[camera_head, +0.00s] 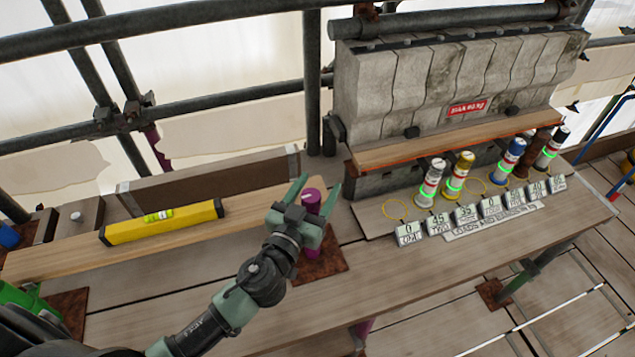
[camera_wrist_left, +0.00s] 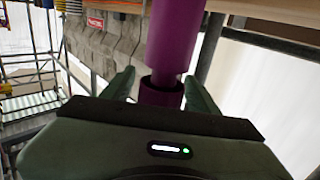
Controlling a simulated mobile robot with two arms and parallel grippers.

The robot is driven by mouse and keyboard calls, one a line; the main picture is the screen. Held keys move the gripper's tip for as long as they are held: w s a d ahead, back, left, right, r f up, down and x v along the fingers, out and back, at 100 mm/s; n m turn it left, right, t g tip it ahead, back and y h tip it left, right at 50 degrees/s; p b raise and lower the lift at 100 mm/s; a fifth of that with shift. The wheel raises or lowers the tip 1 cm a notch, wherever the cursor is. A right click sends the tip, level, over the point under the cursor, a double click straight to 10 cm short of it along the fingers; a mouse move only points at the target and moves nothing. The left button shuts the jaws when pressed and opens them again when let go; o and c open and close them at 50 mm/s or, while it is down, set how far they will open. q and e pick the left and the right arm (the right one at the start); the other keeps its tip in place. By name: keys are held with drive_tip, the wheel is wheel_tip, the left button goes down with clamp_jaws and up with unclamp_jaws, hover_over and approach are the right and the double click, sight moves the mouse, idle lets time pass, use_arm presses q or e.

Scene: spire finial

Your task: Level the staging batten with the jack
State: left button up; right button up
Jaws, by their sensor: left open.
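The staging batten (camera_head: 60,252) is a long pale plank running from the left edge toward my left gripper. A yellow spirit level (camera_head: 185,220) with a green vial lies on it; the bubble is too small to read. The purple jack (camera_head: 311,197) stands upright on a rusty plate near the batten's right end. My left gripper (camera_head: 318,184) is open, its fingers on either side of the jack. In the left wrist view the purple jack (camera_wrist_left: 178,40) rises between the two open fingers (camera_wrist_left: 156,80). Contact cannot be told. My right gripper is not in view.
A grey stone block (camera_head: 440,85) with a red label stands at the back right. Several coloured cylinders (camera_head: 455,175) and numbered tags (camera_head: 465,215) sit before it. A dark board (camera_head: 210,178) stands behind the level. Scaffold tubes (camera_head: 200,105) run behind. The front planks are clear.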

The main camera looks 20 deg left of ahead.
use_arm(q)
clamp_jaws()
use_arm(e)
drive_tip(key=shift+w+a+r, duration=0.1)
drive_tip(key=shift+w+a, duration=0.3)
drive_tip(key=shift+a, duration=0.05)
use_arm(q)
drive_tip(key=shift+m+h, duration=0.3)
drive_tip(key=shift+h, duration=0.1)
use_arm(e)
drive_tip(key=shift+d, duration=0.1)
